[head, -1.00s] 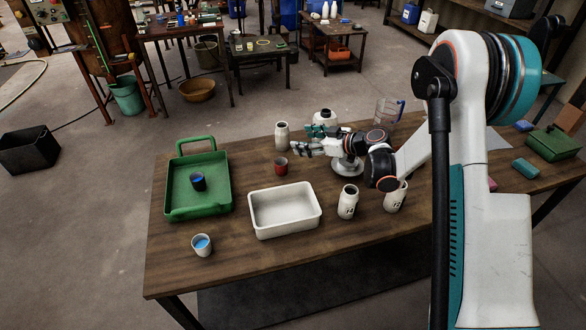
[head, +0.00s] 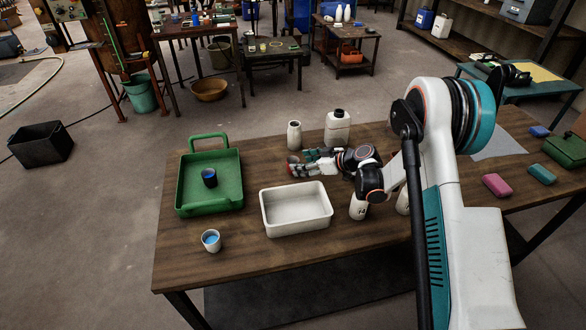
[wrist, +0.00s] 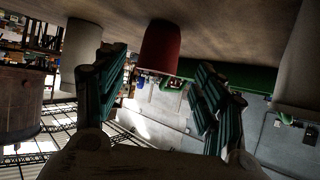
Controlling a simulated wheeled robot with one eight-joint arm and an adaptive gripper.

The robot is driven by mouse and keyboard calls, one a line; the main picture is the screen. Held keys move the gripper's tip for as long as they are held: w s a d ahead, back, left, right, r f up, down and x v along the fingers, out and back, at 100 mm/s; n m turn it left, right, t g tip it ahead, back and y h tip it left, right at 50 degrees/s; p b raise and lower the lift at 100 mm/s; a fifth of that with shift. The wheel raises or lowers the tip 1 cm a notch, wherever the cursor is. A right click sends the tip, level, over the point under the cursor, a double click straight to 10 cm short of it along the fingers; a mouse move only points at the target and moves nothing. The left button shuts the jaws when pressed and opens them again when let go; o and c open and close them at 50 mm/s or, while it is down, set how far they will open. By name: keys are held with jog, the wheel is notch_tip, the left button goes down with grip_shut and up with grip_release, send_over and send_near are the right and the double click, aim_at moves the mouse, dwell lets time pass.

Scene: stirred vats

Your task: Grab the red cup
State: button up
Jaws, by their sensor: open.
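The red cup (wrist: 160,46) shows in the wrist view, ahead of and between the two fingers of my gripper (wrist: 157,92). The fingers are spread apart, with a visible gap to the cup on either side, so my gripper is open and empty. In the head view my gripper (head: 304,164) is low over the table, behind the white tray. There the red cup (head: 291,159) is mostly hidden by the fingers, with only a bit of red showing.
A white bottle (head: 294,136) and a larger white jar (head: 338,128) stand behind my gripper. The white tray (head: 297,212) is in front. A green tray (head: 228,187) holding a dark blue cup (head: 209,178) is left.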

aim_at(288, 161)
jog(key=b+x, duration=0.1)
jog(key=x, duration=0.1)
jog(key=b+x, duration=0.1)
jog(key=x, duration=0.2)
jog(key=shift+w+a+r, duration=0.2)
jog(key=shift+w+r, duration=0.05)
jog(key=shift+r, duration=0.2)
jog(key=shift+c, duration=0.5)
jog(key=c, duration=0.9)
